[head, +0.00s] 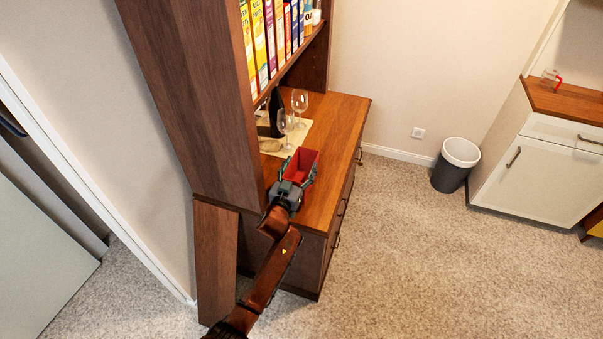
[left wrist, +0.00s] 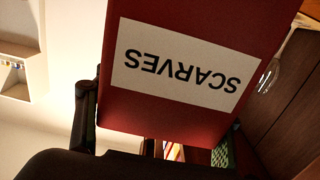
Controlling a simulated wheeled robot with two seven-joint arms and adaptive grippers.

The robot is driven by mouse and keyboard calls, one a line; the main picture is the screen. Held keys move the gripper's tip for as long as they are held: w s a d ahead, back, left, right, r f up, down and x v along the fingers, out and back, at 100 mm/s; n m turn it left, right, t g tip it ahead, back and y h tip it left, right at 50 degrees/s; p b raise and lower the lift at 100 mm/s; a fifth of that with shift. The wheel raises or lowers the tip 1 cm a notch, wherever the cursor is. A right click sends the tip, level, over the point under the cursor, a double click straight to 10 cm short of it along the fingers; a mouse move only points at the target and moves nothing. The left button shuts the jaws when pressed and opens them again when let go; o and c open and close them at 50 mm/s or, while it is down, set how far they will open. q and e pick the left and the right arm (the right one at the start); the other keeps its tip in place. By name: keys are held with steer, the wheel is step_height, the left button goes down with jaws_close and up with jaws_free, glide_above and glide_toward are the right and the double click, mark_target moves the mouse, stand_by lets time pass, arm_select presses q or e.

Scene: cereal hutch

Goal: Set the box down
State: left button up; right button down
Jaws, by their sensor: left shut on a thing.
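A red open-topped box (head: 301,166) is at the near end of the wooden hutch counter (head: 338,118). In the left wrist view the red box (left wrist: 170,120) fills the middle, with a white label reading "SCARVES" that appears upside down. My left gripper (head: 291,187) is shut on the red box, with fingers at its two sides. I cannot tell whether the box touches the counter or hangs just above it. My right gripper is in neither view.
Wine glasses (head: 299,101) and a dark bottle (head: 274,112) stand on a pale mat (head: 298,136) behind the box. Cereal boxes (head: 268,36) line the shelf above. The counter right of the box is clear. A bin (head: 455,166) stands on the floor.

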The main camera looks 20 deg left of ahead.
arm_select(q)
steer(key=shift+w+f+b, duration=0.2)
steer(key=shift+f+b, duration=0.45)
steer(key=shift+f, duration=1.05)
steer(key=shift+f, duration=0.2)
steer(key=o, duration=1.6)
steer(key=shift+a, duration=0.1)
steer(key=shift+o, duration=0.2)
steer(key=shift+s+r, duration=0.2)
steer(key=s+p, duration=0.2)
steer(key=s, duration=0.9)
steer(key=shift+s+a, duration=0.2)
steer(key=shift+s, duration=0.1)
